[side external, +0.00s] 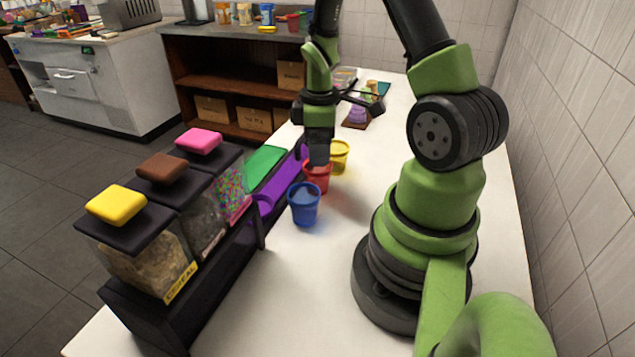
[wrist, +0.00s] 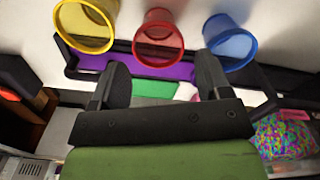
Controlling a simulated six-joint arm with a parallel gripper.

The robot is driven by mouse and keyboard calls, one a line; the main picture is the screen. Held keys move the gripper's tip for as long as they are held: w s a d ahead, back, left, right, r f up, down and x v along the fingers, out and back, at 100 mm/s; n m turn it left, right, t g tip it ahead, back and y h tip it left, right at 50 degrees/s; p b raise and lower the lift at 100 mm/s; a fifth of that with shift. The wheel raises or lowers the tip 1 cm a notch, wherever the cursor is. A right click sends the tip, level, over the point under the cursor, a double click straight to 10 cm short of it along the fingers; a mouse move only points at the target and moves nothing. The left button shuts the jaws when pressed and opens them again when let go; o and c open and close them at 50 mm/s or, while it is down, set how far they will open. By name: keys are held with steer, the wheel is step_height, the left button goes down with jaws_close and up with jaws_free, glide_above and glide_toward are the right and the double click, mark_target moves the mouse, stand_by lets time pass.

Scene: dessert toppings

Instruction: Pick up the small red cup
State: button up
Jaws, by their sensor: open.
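The small red cup (side external: 318,179) stands upright on the white counter in the side view, between the blue cup (side external: 304,206) and the yellow cup (side external: 339,155). My gripper (side external: 319,152) points down just above the red cup and hides part of its rim. In the wrist view the red cup (wrist: 158,42) is at the top centre, with the yellow cup (wrist: 88,24) to its left and the blue cup (wrist: 230,42) to its right. My gripper (wrist: 162,82) has its two fingers spread apart with nothing between them. The red cup lies beyond the fingertips.
A black rack holds topping dispensers with yellow (side external: 116,205), brown (side external: 162,169) and pink (side external: 199,141) lids, left of the cups. A purple strip (side external: 281,190) and a green panel (side external: 265,166) lie beside the cups. The white counter (side external: 318,290) in front of the blue cup is clear.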

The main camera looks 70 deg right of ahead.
mark_target(317, 178)
steer(key=shift+w+f, duration=0.15)
steer(key=shift+f, duration=1.35)
steer(key=shift+w+f, duration=0.1)
steer(key=shift+f, duration=1.4)
steer(key=shift+c, duration=0.5)
steer(key=c, duration=0.6)
